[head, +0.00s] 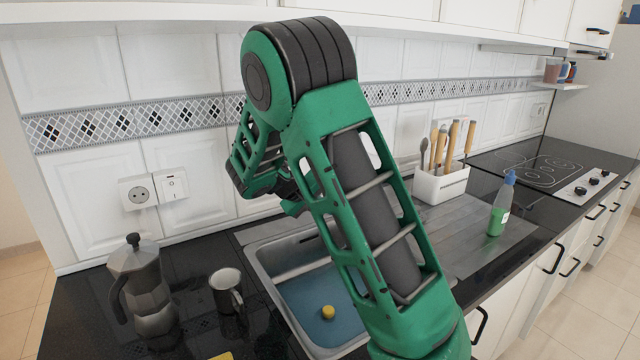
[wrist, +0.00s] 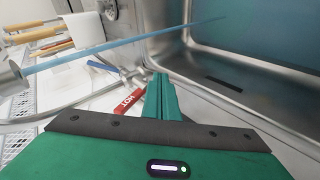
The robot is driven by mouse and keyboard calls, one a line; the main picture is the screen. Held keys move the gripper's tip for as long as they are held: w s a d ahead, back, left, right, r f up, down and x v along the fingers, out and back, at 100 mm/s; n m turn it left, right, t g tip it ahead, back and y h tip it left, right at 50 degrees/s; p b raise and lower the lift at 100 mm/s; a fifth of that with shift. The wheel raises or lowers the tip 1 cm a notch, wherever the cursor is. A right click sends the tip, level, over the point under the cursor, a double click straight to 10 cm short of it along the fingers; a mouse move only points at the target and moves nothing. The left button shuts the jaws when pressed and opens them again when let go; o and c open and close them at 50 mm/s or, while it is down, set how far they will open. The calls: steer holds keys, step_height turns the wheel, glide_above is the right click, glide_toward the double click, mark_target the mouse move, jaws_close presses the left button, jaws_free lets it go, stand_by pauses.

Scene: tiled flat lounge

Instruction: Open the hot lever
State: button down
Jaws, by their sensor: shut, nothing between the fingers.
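The red lever marked HOT (wrist: 130,101) shows in the wrist view, just left of the fingertips of my gripper (wrist: 160,82). The gripper is shut and empty, its green fingers together. The lever and fingers look very close; I cannot tell whether they touch. A blue lever (wrist: 103,66) lies beyond it. A straight pale-blue streak (wrist: 120,51), apparently water, runs from a round spout end at left toward the sink. In the head view my gripper (head: 293,206) is partly hidden behind my arm, above the back of the sink, and the levers are hidden.
The steel sink (head: 262,262) holds a small yellow object (head: 328,312). A moka pot (head: 143,285) and a metal mug (head: 226,290) stand left of it. A white utensil holder (head: 440,185) and green bottle (head: 501,207) stand right. A tiled wall is behind.

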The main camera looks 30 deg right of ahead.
steer(key=w+h, duration=0.1)
steer(key=w+n+h, duration=0.1)
steer(key=w, duration=0.1)
steer(key=w+r+n+h, duration=0.1)
steer(key=w, duration=0.1)
steer(key=shift+w+a+t+h, duration=0.1)
steer(key=shift+a+t+h, duration=0.05)
steer(key=shift+t+h, duration=0.25)
steer(key=w+a+r+n+t+h, duration=0.2)
steer(key=w+a+r+h, duration=0.1)
steer(key=w+a+h, duration=0.1)
steer(key=w+x, duration=0.1)
steer(key=x, duration=0.9)
steer(key=shift+s+a+r+n+t, duration=0.15)
steer(key=shift+s+a, duration=0.1)
steer(key=shift+s, duration=0.7)
steer(key=shift+s+a+n+t, duration=0.15)
steer(key=shift+s+a, duration=0.05)
steer(key=shift+s, duration=0.75)
steer(key=shift+a, duration=0.2)
